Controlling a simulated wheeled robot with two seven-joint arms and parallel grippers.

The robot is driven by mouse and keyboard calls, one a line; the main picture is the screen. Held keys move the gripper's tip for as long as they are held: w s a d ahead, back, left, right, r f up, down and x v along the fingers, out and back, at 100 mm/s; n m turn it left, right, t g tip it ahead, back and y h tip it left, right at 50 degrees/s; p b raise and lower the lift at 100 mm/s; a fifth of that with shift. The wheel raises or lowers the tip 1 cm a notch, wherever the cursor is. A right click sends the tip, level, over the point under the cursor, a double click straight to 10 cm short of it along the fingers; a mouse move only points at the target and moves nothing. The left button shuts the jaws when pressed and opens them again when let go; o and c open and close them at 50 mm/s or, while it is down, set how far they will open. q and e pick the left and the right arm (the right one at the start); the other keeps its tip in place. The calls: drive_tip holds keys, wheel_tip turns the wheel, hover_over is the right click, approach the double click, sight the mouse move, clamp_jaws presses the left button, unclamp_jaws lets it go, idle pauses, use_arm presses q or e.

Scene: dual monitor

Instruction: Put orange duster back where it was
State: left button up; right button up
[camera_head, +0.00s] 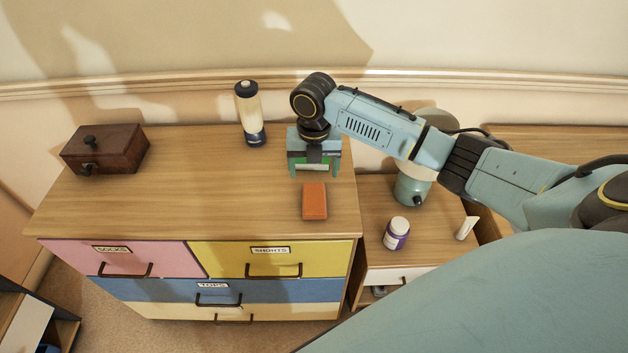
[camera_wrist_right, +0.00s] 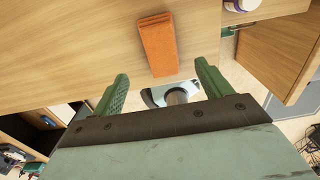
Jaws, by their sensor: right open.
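The orange duster (camera_head: 314,201), a small rectangular block, lies on the wooden dresser top (camera_head: 210,200) near its right end. It also shows at the top middle of the right wrist view (camera_wrist_right: 158,46). My right gripper (camera_head: 314,168) is open and empty, just behind the duster in the head view. In the right wrist view its two green fingers (camera_wrist_right: 161,78) are spread apart, with the duster beyond their tips and not between them. My left gripper is not in view.
A dark wooden box (camera_head: 104,150) stands at the dresser's left, and a bottle with a dark cap (camera_head: 250,115) at the back. A lower nightstand on the right holds a purple-and-white jar (camera_head: 396,233), a white tube (camera_head: 466,228) and a lamp (camera_head: 412,188). The dresser's middle is clear.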

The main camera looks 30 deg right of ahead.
wheel_tip(320, 180, up, 3)
drive_tip(key=shift+f, duration=0.2)
idle(0.4)
